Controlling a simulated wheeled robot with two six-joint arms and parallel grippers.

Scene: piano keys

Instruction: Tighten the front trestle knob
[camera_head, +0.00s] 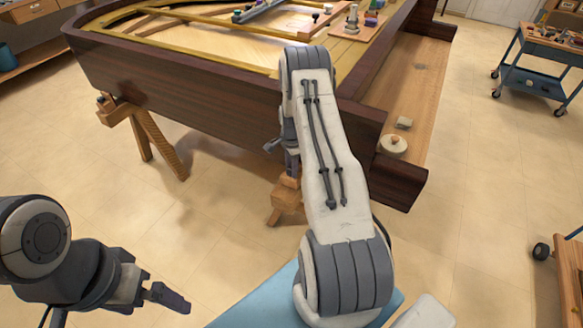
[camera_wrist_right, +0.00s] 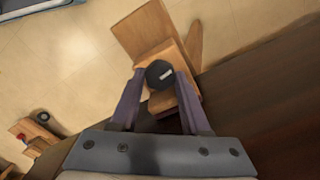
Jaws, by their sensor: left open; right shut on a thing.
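The front trestle (camera_head: 286,197) is wooden and stands under the near corner of the dark piano case, partly behind my right arm. It also shows in the right wrist view (camera_wrist_right: 143,32). Its knob (camera_wrist_right: 159,75) is round and black with a short white mark, in front of a wooden block. My right gripper (camera_wrist_right: 158,82) is shut on the knob, one finger at each side. In the head view my right gripper (camera_head: 288,158) is mostly hidden by my arm, and the knob cannot be made out. My left gripper (camera_head: 168,297) is open and empty at lower left, away from the piano.
The piano case (camera_head: 190,90) fills the upper middle. A second trestle (camera_head: 145,130) stands under its left part. A round pale lidded object (camera_head: 393,144) and small block (camera_head: 404,122) lie on the wooden ledge. A blue tool cart (camera_head: 535,65) is at right. Floor is clear at left.

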